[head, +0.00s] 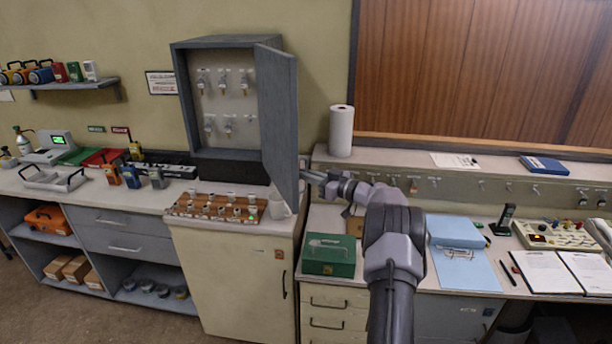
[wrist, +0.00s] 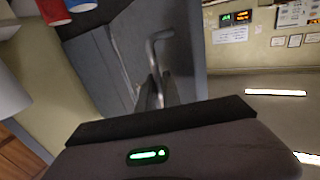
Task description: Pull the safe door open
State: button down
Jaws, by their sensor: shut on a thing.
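The grey safe (head: 226,42) stands on the counter at left of centre, with several keys on hooks inside. Its door (head: 279,115) stands swung well out toward me, hinged on the right, so the inside shows. My gripper (head: 306,177) is at the outer face of the door, near its lower free edge. In the wrist view, the door (wrist: 190,45) fills the middle, with a bent metal handle (wrist: 159,37) on it. The dark fingers, in the wrist view too (wrist: 157,92), are shut on the lower end of the handle. The exact contact is partly hidden.
A key tray (head: 215,207) with several pieces lies on the counter below the door. A paper roll (head: 341,131) stands right of the safe. A green cash box (head: 329,255) sits on the lower desk near my arm. Handheld radios stand at left.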

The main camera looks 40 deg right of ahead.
jog(key=c, duration=1.8)
grip_release()
jog(key=shift+r, duration=0.2)
jog(key=shift+w+f, duration=0.1)
jog(key=shift+w, duration=0.05)
jog(key=p+v, duration=0.2)
jog(key=v, duration=1.5)
jog(key=shift+s, duration=0.25)
